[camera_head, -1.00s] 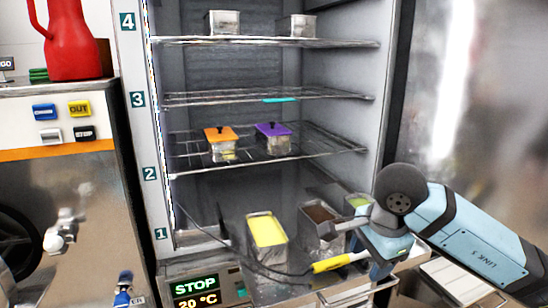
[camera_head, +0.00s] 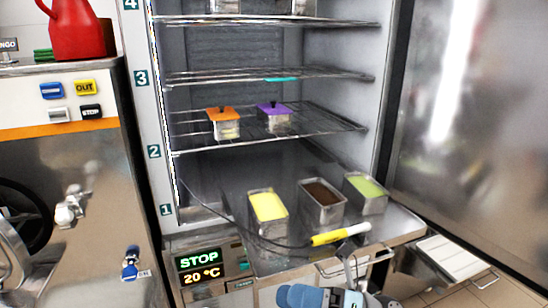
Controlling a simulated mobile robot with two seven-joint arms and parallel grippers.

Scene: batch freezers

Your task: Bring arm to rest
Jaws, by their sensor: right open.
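My right gripper (camera_head: 350,266) is low in the view, in front of the freezer's bottom tray. Its fingers point up toward the tray edge and are open, with nothing seen between them. The blue part of my right arm (camera_head: 318,297) is cut off by the bottom edge. A yellow-handled probe (camera_head: 341,235) on a dark cable lies near the tray's front edge, just above the fingers; I cannot tell whether they touch. My left gripper is not in view.
Tubs of yellow (camera_head: 267,206), brown (camera_head: 322,193) and green (camera_head: 366,186) stand on the bottom tray. Orange-lidded (camera_head: 224,124) and purple-lidded (camera_head: 273,117) tubs sit on a wire shelf. A machine (camera_head: 70,160) with a red jug (camera_head: 78,30) stands left. A white tray (camera_head: 450,258) is right.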

